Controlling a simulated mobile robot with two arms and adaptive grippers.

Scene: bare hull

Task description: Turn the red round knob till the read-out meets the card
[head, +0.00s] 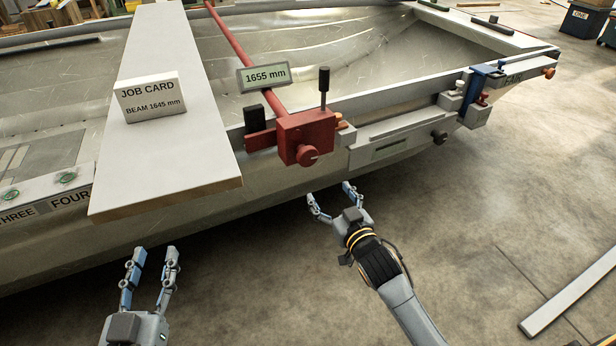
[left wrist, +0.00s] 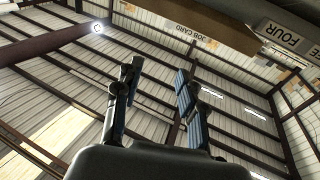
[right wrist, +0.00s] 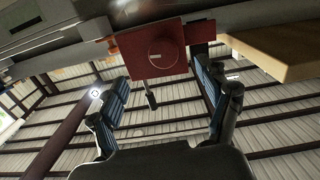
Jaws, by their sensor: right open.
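The red round knob (head: 307,155) sits on the front of a red clamp block (head: 318,128) at the hull's edge. The read-out (head: 264,77) shows 1655 mm. The job card (head: 151,97) stands on a pale board and reads BEAM 1645 mm. My right gripper (head: 332,194) is open and empty, below and in front of the knob, apart from it. In the right wrist view the knob (right wrist: 164,53) shows above and between the open fingers. My left gripper (head: 153,268) is open and empty, low at the left, in front of the board's end.
The pale board (head: 180,170) lies across the hull edge, left of the red block. A black upright handle (head: 324,88) rises from the block. A blue clamp (head: 470,95) is on the hull edge at right.

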